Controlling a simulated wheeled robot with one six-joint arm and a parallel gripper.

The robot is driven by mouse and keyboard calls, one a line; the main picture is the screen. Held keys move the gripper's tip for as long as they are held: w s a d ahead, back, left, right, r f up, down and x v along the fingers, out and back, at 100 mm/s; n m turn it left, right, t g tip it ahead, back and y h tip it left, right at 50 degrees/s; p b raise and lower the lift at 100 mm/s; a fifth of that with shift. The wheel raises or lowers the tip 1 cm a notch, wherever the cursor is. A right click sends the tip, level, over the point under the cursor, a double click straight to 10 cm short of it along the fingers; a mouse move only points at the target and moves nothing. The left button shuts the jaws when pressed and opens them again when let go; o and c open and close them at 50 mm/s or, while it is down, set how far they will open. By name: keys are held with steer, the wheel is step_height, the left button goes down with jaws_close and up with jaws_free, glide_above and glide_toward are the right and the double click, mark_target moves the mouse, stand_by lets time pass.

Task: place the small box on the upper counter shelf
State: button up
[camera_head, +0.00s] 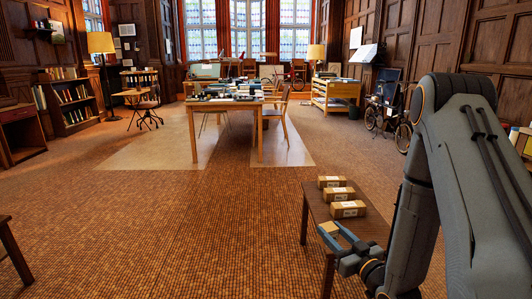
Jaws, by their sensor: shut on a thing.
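My gripper (332,232) is at the lower right, with its blue fingers shut on a small tan box (329,227). The box shows at the fingertips, over the near left part of a low brown wooden table (318,208). I cannot tell whether the box touches the tabletop. Three larger brown cardboard boxes with white labels stand in a row on that table: a near one (348,209), a middle one (338,194) and a far one (330,182). I cannot make out which surface is the upper counter shelf.
A long wooden table (195,112) with papers and chairs stands mid-room. A wooden shelf unit (336,90) is at the back right, near a bicycle (388,122). Bookshelves (70,106) line the left. The carpet (180,220) on the left is mostly clear. My arm hides much of the right.

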step_height(320, 180, up, 20)
steer(key=w+m+t+h+p, duration=0.1)
steer(key=m+h+p, duration=0.4)
steer(key=p, duration=0.9)
steer(key=h, duration=0.2)
glide_toward(330, 228)
step_height(330, 228, up, 4)
steer(key=w, duration=0.2)
steer(key=shift+d+f+n, duration=0.1)
steer(key=shift+d+n, duration=0.05)
steer(key=shift+n, duration=0.15)
